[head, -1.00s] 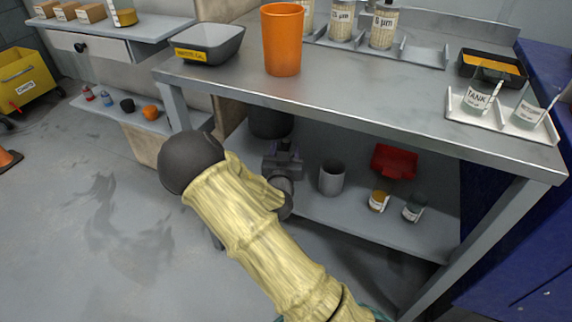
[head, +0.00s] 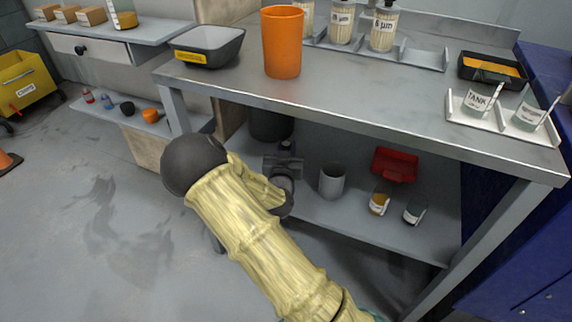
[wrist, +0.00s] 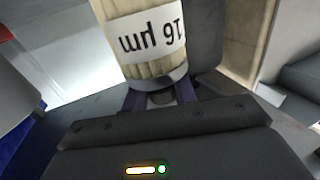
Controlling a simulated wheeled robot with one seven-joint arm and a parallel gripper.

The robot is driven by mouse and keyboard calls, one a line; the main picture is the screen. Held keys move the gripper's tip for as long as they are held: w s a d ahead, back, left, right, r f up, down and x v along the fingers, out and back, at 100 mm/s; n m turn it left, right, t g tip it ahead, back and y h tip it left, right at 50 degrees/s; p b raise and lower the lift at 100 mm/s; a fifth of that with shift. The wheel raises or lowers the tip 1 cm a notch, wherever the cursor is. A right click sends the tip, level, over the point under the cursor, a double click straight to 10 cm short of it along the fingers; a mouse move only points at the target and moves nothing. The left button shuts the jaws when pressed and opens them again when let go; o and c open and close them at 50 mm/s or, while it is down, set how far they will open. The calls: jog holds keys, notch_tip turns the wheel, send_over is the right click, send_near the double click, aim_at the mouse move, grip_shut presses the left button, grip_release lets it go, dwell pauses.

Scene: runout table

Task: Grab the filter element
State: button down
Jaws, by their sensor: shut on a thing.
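A filter element (wrist: 143,45), a pale pleated cylinder with a grey end cap and a white label reading 16 µm upside down, stands out beyond my gripper (wrist: 161,97) in the wrist view. My gripper is shut on its end. In the head view my gripper (head: 284,152) is below the tabletop, by the lower shelf; the held element cannot be made out there. Other filter elements (head: 342,26) (head: 383,30) stand upright in a metal rack at the back of the tabletop.
The steel table (head: 370,95) overhangs my gripper. On its lower shelf (head: 335,215) are a dark bin (head: 269,126), a grey cup (head: 332,181), a red tray (head: 394,164) and two jars. An orange cup (head: 282,42) and a grey tub (head: 207,48) stand on top.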

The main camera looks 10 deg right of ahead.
notch_tip(320, 180, up, 10)
jog(key=p, duration=0.4)
dwell(0.8)
